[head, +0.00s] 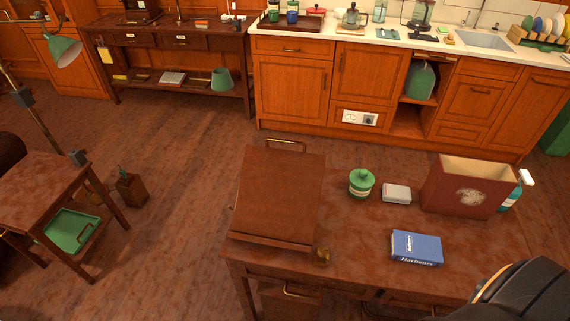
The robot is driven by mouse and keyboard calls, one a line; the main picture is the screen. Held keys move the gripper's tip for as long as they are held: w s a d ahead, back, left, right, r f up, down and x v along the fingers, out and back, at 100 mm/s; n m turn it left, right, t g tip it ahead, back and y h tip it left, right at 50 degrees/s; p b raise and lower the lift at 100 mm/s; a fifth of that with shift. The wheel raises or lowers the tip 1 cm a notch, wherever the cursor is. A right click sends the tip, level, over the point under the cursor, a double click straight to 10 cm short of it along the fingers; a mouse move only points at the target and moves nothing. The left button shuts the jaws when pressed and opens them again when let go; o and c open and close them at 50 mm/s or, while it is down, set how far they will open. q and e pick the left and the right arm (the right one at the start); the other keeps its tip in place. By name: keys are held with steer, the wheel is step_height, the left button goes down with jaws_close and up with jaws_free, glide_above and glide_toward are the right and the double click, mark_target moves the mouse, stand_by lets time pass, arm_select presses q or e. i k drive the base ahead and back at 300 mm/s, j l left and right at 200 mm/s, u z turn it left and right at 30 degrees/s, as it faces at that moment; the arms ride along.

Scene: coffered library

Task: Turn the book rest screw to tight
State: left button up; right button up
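The wooden book rest (278,195) stands on the near table, its broad board tilted, with a ledge along its near edge and no book on it. A small brass knob (322,256) shows at its lower right corner; it looks like the screw, but its setting is too small to read. A brass bar (286,144) shows behind the board's top edge. Neither of my grippers is in view.
On the table (365,225), right of the book rest, are a green lidded jar (361,183), a pale small box (396,193), a blue book (416,248) and a reddish open box (465,188). A dark rounded shape covers the bottom right corner.

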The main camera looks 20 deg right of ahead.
mark_target(322, 251)
steer(key=z, duration=1.15)
